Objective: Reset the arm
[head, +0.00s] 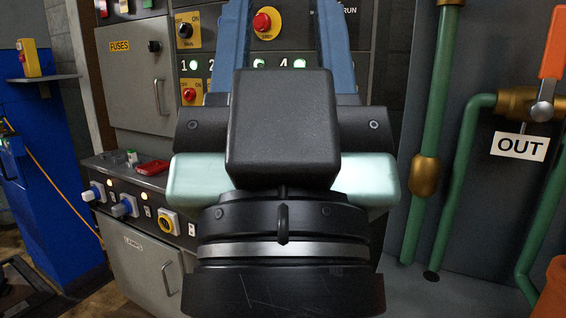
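My gripper (281,12) fills the middle of the head view, seen from behind. Its two long blue fingers point away from me and stand well apart, with the panel showing between them and nothing held. The fingertips run out of the top of the picture. My black wrist and the boxy black part on it hide much of the scene behind.
A grey control cabinet (138,100) with switches and a red emergency button (265,22) stands behind my gripper. A sloped console (130,187) carries a red tray (153,167). Green pipes (437,110) and an orange-handled valve (550,55) are right. A blue cabinet (55,170) is left.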

